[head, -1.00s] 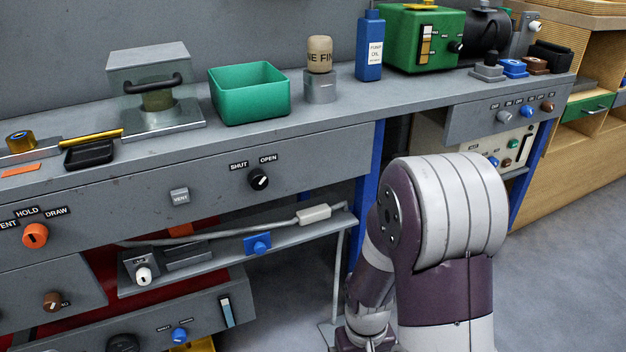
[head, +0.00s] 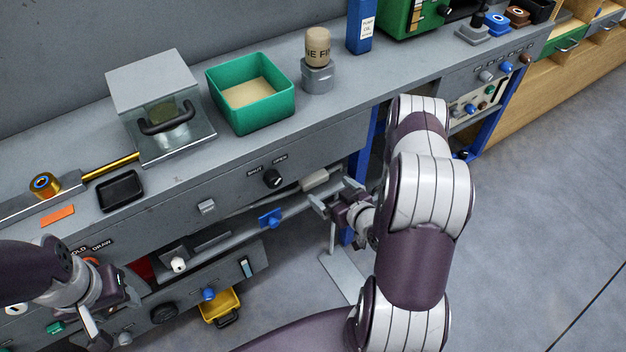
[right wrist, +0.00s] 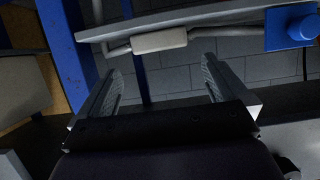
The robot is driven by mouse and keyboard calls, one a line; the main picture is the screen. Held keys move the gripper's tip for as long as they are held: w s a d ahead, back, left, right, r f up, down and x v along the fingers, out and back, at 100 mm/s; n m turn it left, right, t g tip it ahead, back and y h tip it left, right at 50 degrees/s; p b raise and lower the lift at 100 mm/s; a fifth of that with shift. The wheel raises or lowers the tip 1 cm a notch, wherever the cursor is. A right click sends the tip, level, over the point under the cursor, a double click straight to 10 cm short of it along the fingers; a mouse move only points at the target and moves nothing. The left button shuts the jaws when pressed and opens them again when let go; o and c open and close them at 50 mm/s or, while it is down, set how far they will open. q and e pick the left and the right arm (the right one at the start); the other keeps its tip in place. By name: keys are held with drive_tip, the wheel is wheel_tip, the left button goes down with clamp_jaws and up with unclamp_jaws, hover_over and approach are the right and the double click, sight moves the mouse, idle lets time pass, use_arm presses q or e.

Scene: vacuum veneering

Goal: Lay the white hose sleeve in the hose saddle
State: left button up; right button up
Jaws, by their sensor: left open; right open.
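The white hose sleeve (head: 315,180) sits on a thin grey hose along the lower shelf, under the bench top. In the right wrist view the sleeve (right wrist: 160,40) lies ahead of the fingertips, roughly between them in the picture and apart from them. My right gripper (head: 334,195) is open and empty, just in front of the sleeve; it also shows in the right wrist view (right wrist: 160,75). My left gripper (head: 112,308) is open at lower left, away from the sleeve. I cannot pick out the hose saddle with certainty; a grey block (head: 210,240) lies on the shelf.
A blue knob (head: 270,218) sits on the shelf left of the sleeve. Blue bench legs (head: 360,145) stand behind my right gripper. A yellow bin (head: 220,305) is low down. The bench top holds a green tray (head: 288,100). The floor at right is clear.

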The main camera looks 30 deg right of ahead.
sight(316, 180)
drive_tip(key=shift+b+x, duration=0.3)
drive_tip(key=shift+x, duration=0.9)
drive_tip(key=b+x, duration=0.2)
drive_tip(key=x, duration=0.2)
drive_tip(key=shift+w, duration=0.2)
drive_tip(key=shift+w+f, duration=0.15)
drive_tip(key=shift+w, duration=0.2)
drive_tip(key=c, duration=0.8)
drive_tip(key=shift+o, duration=0.2)
